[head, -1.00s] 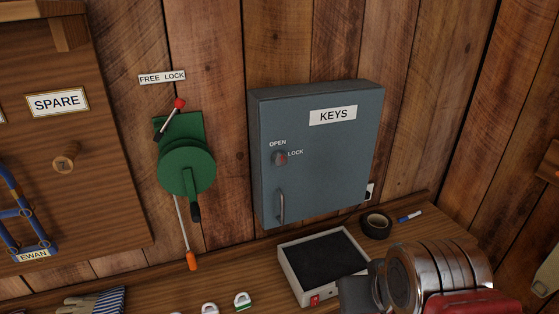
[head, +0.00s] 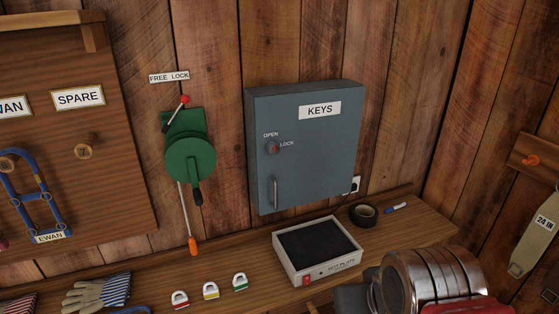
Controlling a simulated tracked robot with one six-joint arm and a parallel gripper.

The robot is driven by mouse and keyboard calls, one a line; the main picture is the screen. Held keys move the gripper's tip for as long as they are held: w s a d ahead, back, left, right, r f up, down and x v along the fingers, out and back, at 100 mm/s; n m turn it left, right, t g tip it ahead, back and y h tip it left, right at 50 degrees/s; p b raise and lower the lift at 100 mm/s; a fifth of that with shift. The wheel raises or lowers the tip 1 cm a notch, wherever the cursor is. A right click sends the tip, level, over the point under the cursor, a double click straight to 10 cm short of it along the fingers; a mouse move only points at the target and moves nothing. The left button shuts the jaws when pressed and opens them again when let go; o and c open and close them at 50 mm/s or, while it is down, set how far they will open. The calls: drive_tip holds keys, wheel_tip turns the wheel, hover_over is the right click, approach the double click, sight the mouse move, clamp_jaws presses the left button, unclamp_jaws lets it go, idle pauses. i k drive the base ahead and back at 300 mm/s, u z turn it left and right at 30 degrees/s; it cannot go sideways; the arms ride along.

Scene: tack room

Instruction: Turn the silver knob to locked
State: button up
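The silver knob (head: 272,149) is on the door of a blue-grey key cabinet (head: 330,160) labelled KEYS, fixed to the plank wall. It is small and round with a reddish mark. OPEN is printed above it and LOCK to its right. Which word the mark points at is too small to tell. The cabinet door looks shut, with a vertical handle (head: 275,193) below the knob. Of my arm, only a silver and red part shows at the bottom right, apart from the cabinet. My gripper's fingertips are not visible.
A shelf (head: 425,229) below holds a hot-plate-like box (head: 318,249), black tape (head: 363,214), a marker (head: 396,208), several small padlocks (head: 211,291) and gloves (head: 97,291). A green winch (head: 190,158) with a red-tipped lever hangs left of the cabinet.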

sight(271, 148)
drive_tip(key=z, duration=0.1)
drive_tip(key=k, duration=0.15)
drive_tip(key=u, duration=1.1)
drive_tip(key=i, duration=0.45)
drive_tip(key=u, duration=0.05)
